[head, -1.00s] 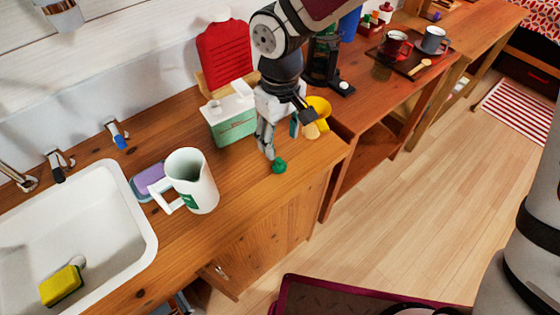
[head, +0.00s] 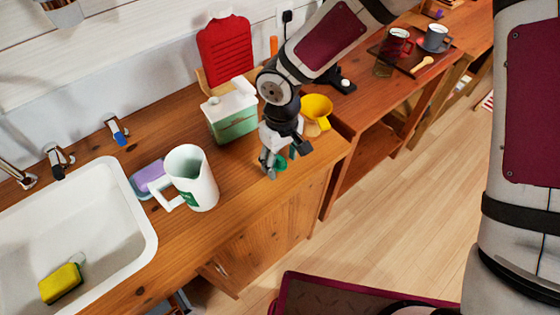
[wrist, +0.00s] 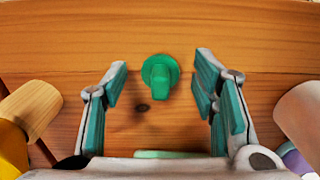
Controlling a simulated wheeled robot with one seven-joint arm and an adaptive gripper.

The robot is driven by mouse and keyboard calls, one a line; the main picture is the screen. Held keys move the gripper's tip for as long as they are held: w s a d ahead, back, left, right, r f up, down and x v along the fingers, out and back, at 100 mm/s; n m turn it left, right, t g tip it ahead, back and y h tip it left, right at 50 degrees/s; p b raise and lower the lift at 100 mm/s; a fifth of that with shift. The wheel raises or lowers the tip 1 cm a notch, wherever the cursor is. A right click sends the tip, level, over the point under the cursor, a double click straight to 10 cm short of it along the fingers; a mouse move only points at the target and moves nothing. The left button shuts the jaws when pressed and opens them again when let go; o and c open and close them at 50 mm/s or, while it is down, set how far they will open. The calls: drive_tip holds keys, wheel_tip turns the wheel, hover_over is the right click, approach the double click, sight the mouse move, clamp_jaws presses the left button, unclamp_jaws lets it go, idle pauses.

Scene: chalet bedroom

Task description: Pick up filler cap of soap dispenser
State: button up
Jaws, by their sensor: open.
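The green filler cap (head: 281,164) lies on the wooden counter (head: 240,190) near its front edge, partly hidden behind my gripper in the head view. In the wrist view the cap (wrist: 160,76), a round disc with a raised grip, sits between the two fingers, touching neither. My gripper (head: 272,168) is open and empty, pointing down at the cap; its teal-padded fingers (wrist: 162,66) stand well apart in the wrist view. The green and white soap dispenser (head: 232,126) stands upright on the counter, behind and left of my gripper.
A white pitcher (head: 199,186) stands left of my gripper, beside a purple sponge (head: 149,176) and the sink (head: 138,212). A yellow scoop (head: 316,106) with a wooden end is close on the right. A red hot-water bottle (head: 225,52) stands at the wall. The counter around the cap is clear.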

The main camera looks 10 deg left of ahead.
drive_tip(key=shift+c, duration=0.5)
drive_tip(key=c, duration=0.7)
drive_tip(key=shift+c, duration=0.2)
drive_tip(key=shift+r, duration=0.15)
